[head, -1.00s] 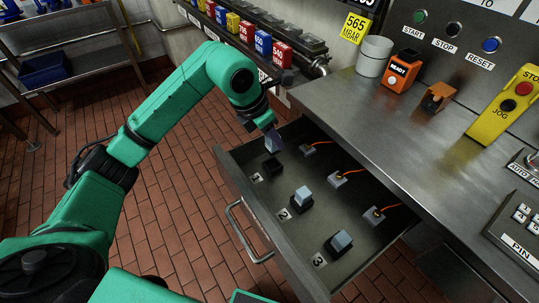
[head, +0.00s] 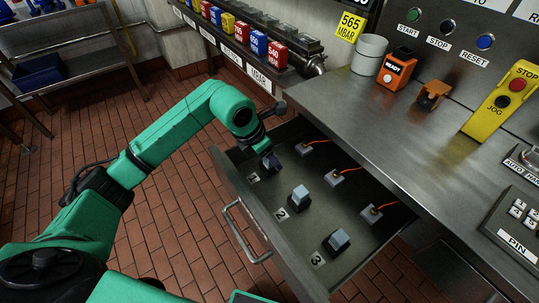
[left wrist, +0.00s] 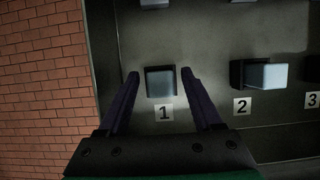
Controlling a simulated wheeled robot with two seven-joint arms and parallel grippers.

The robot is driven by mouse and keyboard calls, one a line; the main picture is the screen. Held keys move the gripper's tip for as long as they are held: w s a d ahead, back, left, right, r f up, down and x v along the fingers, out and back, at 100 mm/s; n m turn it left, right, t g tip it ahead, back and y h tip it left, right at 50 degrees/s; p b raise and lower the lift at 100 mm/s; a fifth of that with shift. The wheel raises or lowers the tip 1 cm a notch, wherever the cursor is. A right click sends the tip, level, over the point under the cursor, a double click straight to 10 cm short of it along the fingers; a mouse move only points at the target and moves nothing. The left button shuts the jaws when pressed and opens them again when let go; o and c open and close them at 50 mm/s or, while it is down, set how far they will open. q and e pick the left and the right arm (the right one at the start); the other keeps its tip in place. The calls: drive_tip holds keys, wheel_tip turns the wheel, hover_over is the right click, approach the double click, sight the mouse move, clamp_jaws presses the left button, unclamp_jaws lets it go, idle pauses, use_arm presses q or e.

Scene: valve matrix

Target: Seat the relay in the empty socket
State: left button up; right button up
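My left gripper (head: 272,165) reaches into the open drawer (head: 226,177) at position 1. In the left wrist view its two dark fingers (left wrist: 160,75) are spread on either side of a dark grey block (left wrist: 160,82) above label 1, with a narrow gap on each side. I cannot tell whether this block is a relay or the bare socket. In the head view the gripper hides it. Light grey relays on black sockets stand at position 2 (head: 301,192) and position 3 (head: 339,239). My right gripper is out of view.
Several grey connectors with orange wires (head: 336,177) line the drawer's far side. The metal counter (head: 380,115) borders it on the right. The drawer handle (head: 243,232) juts out at the front left, over the tiled floor (head: 140,215).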

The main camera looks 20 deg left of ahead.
use_arm(q)
drive_tip(key=shift+r, duration=0.35)
drive_tip(key=v, duration=1.1)
drive_tip(key=shift+s+a+r, duration=0.2)
drive_tip(key=shift+r, duration=0.1)
